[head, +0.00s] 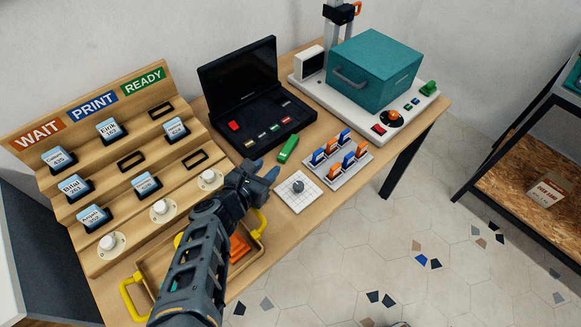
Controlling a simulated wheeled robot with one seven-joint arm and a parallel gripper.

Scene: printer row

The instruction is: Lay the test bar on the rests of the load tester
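The load tester (310,92) stands at the back right of the table, with a white base, a grey column and a small screen. A teal box with a handle (372,72) sits on its base; no rests are visible, and the box may hide them. A small green bar (288,149) lies on the table in front of the black laptop-like unit. I cannot tell for sure if it is the test bar. My gripper (266,170) is just left of and nearer than the green bar, apart from it. Its fingers look spread, with nothing visible between them.
A grey rack (334,178) holds several blue and orange pieces. A white gridded plate (288,203) bears a grey knob. The black unit (247,128) stands behind. A stepped wooden stand (82,138) is left. A yellow-handled wooden tray (131,291) is partly hidden by my arm.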

